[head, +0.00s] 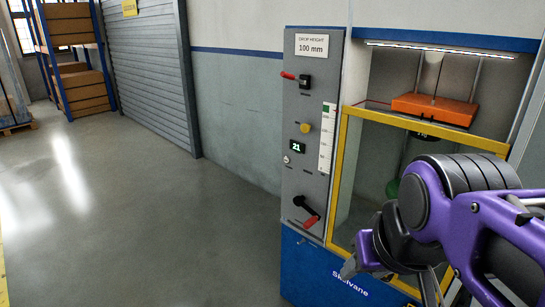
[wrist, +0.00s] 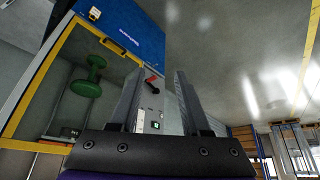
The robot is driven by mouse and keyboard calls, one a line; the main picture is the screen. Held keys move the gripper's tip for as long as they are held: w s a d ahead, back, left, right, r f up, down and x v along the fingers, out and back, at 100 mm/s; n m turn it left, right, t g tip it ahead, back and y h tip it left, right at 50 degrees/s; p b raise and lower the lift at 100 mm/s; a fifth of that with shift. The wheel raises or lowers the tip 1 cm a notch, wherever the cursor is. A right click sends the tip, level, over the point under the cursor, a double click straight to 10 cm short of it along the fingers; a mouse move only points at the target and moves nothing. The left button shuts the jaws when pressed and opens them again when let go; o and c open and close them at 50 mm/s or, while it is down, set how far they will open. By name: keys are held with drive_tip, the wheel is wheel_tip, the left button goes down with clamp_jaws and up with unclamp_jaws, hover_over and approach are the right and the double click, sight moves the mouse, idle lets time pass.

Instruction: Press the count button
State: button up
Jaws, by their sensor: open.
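The grey control panel (head: 312,180) stands upright on the left side of the test machine. It carries a yellow round button (head: 304,128), a lit counter display reading 21 (head: 297,147) and a small pale round button or lock (head: 287,160). I cannot tell which is the count button. My gripper (head: 391,280) is low at the right, in front of the machine's blue base and apart from the panel. In the wrist view my gripper (wrist: 158,85) is open and empty, with the panel and the green-lit display (wrist: 156,125) seen between and beyond its fingers.
Red-handled levers stick out of the panel at the top (head: 289,75) and bottom (head: 310,221). The yellow-framed guard (head: 336,180) is right of the panel, with an orange block (head: 436,108) above and a green weight (wrist: 91,83) inside. The floor left is clear.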

clamp_jaws()
idle(1.5)
